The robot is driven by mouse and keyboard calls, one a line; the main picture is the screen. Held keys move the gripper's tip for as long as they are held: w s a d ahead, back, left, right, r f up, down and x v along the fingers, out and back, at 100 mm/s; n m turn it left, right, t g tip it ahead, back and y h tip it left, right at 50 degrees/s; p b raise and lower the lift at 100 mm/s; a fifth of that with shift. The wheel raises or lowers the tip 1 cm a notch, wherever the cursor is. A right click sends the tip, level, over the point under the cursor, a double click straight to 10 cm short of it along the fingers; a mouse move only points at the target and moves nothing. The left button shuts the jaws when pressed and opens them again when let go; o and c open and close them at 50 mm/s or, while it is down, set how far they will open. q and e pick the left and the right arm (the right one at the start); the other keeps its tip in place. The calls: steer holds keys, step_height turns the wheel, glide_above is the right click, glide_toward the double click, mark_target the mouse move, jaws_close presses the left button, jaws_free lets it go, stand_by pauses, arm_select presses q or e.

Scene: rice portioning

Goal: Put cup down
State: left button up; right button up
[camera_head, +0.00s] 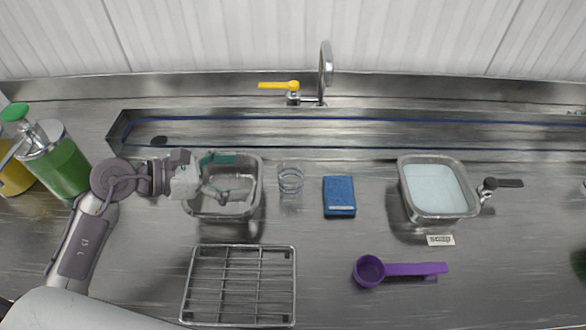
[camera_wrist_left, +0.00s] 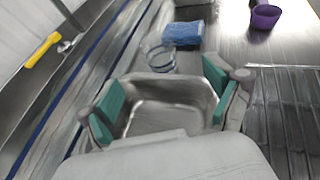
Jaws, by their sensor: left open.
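A clear cup (camera_head: 290,178) stands on the steel counter, just right of an empty metal pan (camera_head: 258,205). In the left wrist view the clear cup (camera_wrist_left: 162,58) is beyond the pan's far edge. A purple measuring cup (camera_head: 369,270) with a long handle lies on the counter at front right; its bowl also shows in the left wrist view (camera_wrist_left: 265,17). My left gripper (camera_head: 222,178) is open and empty over the metal pan, left of the clear cup and apart from it. Its teal fingertips are spread wide in the left wrist view (camera_wrist_left: 163,98). My right gripper is not in view.
A wire rack (camera_head: 240,246) lies in front of the pan. A blue sponge (camera_head: 339,193) is right of the clear cup. A pan of whitish contents (camera_head: 477,206) stands at right. Bottles, one with a green pump (camera_head: 62,165), stand at left. A sink trough and faucet (camera_head: 325,70) are behind.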

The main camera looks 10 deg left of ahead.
arm_select(q)
steer(key=p, duration=0.1)
glide_toward(302, 170)
steer(key=shift+s+d+f, duration=0.15)
steer(key=shift+d+f, duration=0.05)
steer(key=shift+f, duration=0.05)
steer(key=shift+d+f, duration=0.15)
steer(key=shift+w+d+p, duration=0.2)
steer(key=shift+w+p, duration=0.15)
steer(key=shift+p, duration=0.1)
steer(key=p+x, duration=0.2)
steer(key=x, duration=0.2)
steer(key=shift+w, duration=0.3)
steer(key=shift+w+d+f, duration=0.1)
steer(key=shift+d, duration=0.1)
steer(key=shift+a, duration=0.1)
steer(key=shift+c, duration=0.7)
steer(key=c, duration=1.1)
